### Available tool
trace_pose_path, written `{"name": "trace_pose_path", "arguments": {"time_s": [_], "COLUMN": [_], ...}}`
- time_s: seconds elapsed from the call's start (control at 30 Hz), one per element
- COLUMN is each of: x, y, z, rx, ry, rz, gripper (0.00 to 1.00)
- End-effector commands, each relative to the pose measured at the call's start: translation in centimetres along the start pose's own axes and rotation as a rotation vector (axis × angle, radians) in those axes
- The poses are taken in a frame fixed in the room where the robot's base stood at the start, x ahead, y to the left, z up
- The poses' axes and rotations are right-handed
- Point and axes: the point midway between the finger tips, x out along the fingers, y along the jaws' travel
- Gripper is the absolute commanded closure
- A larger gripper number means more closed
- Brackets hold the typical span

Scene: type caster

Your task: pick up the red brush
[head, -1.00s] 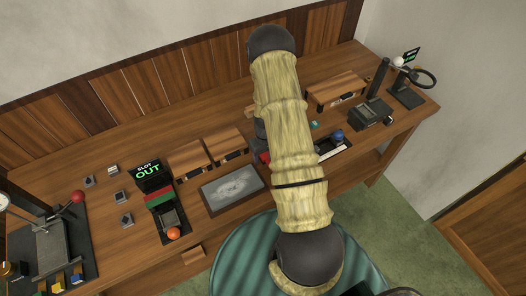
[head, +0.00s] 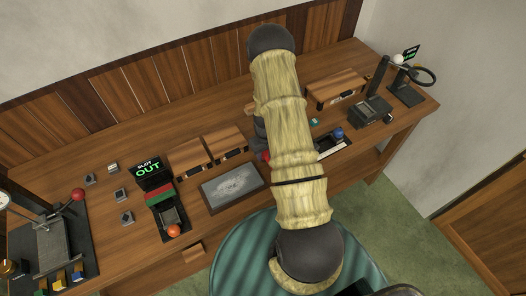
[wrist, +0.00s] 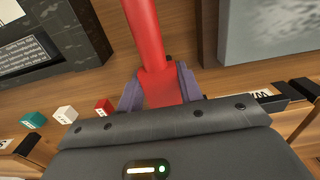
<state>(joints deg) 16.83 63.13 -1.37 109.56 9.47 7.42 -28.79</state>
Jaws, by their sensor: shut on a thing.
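The red brush (wrist: 144,35) shows in the wrist view as a long red shaft running up out of the picture, with a wider red part low down between the fingers. My gripper (wrist: 160,90) is shut on this wider part, one grey finger on each side. The far end of the brush is out of the picture. In the head view my own arm covers most of the brush and gripper; only a small red patch (head: 265,156) shows beside the arm.
The wooden desk (head: 90,157) carries a grey slate panel (head: 232,187), which is near the brush in the wrist view too. A dark tray (wrist: 52,48) lies on the other side. Small teal, white and red dice (wrist: 103,107) lie close to the gripper.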

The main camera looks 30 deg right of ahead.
Motion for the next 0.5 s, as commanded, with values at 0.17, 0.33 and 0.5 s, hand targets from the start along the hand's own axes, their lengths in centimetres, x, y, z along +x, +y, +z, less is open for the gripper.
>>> {"name": "trace_pose_path", "arguments": {"time_s": [0.17, 0.33, 0.5], "x": [-0.1, -0.8, -2.7], "y": [0.0, 0.0, 0.0], "z": [0.0, -0.1, -0.1], "rx": [0.0, -0.001, -0.001], "ry": [0.001, 0.003, 0.005], "rz": [0.0, 0.001, 0.002], "gripper": [0.94, 0.94, 0.94]}}
